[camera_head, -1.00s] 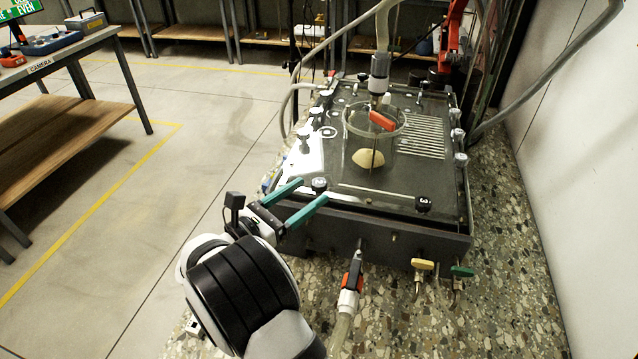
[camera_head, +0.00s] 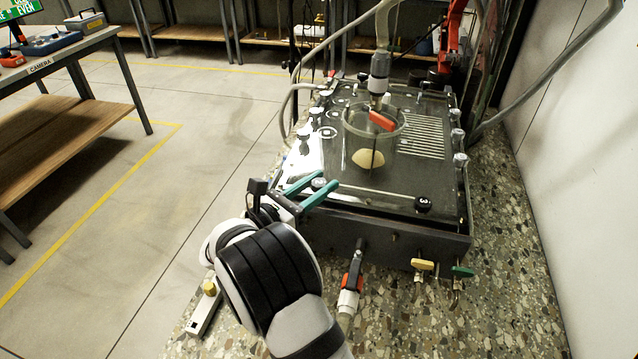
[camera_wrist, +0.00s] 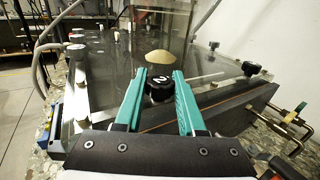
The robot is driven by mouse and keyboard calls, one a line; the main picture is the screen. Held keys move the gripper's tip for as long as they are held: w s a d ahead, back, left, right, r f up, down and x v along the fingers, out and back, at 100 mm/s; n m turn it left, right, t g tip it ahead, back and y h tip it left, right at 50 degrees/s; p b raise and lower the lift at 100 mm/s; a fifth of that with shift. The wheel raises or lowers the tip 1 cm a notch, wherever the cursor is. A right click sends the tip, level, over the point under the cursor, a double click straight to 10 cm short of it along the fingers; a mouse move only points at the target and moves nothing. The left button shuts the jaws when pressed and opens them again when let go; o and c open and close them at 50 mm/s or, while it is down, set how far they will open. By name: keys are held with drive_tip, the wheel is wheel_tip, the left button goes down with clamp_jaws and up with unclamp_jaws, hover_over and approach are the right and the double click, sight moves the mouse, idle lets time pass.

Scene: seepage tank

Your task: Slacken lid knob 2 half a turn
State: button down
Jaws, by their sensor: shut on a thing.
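Lid knob 2 (camera_wrist: 158,88) is a dark round knob with a white 2 on its top. It sits at the near left corner of the tank lid (camera_head: 370,196). My gripper (camera_wrist: 159,74) has one teal jaw on each side of the knob, shut on it. In the head view my gripper (camera_head: 328,179) reaches in from the lower left, and the knob (camera_head: 319,184) shows between the jaws. The knob's underside is hidden.
Knob 3 (camera_head: 423,203) stands on the lid's near right corner. A clear cylinder (camera_head: 358,122) with a hose above stands on the lid. An orange-handled valve (camera_head: 352,282), a yellow tap (camera_head: 423,265) and a green tap (camera_head: 462,271) stick out in front.

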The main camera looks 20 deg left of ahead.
drive_tip(key=shift+y, duration=0.3)
drive_tip(key=n+t+y, duration=0.1)
drive_tip(key=n+y, duration=0.2)
drive_tip(key=y, duration=0.1)
drive_tip(key=shift+n+t+y, duration=0.3)
drive_tip(key=shift+t+y, duration=0.1)
drive_tip(key=shift+n+y, duration=1.2)
drive_tip(key=shift+y, duration=1)
drive_tip(key=c, duration=0.5)
unclamp_jaws()
drive_tip(key=s, duration=1.5)
drive_tip(key=shift+s+d, duration=0.4)
